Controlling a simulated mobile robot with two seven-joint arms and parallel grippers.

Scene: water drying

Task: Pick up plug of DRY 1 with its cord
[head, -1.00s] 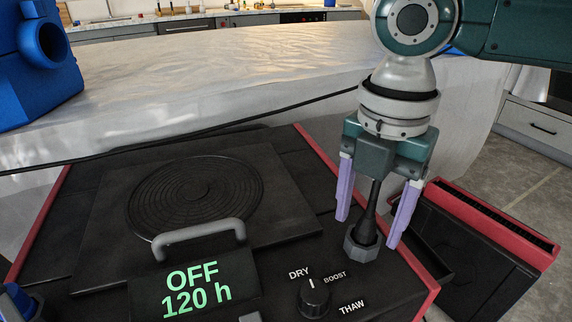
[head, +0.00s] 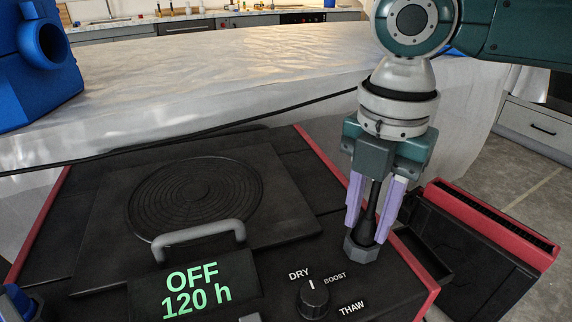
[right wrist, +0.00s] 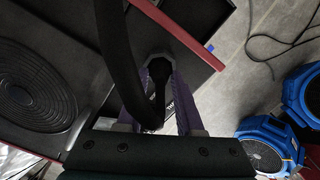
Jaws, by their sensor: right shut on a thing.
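The plug (head: 371,216) is black and stands upright in a grey many-sided socket (head: 361,250) at the right of the black machine's top (head: 290,165). My right gripper (head: 368,231) points down with its lilac fingers closed on either side of the plug, just above the socket. In the right wrist view the plug (right wrist: 158,88) lies between the fingers, and a thick black cord (right wrist: 118,60) curves past in front, hiding part of it. The label DRY shows by a knob (head: 314,297), but no number is readable on the plug. My left gripper is not in view.
A grey handle (head: 198,238) rises behind the display reading OFF 120 h. A black line (head: 200,132) runs across behind the machine. A red-edged black box (head: 480,245) stands at right. Blue fans (right wrist: 268,140) stand on the floor in the right wrist view.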

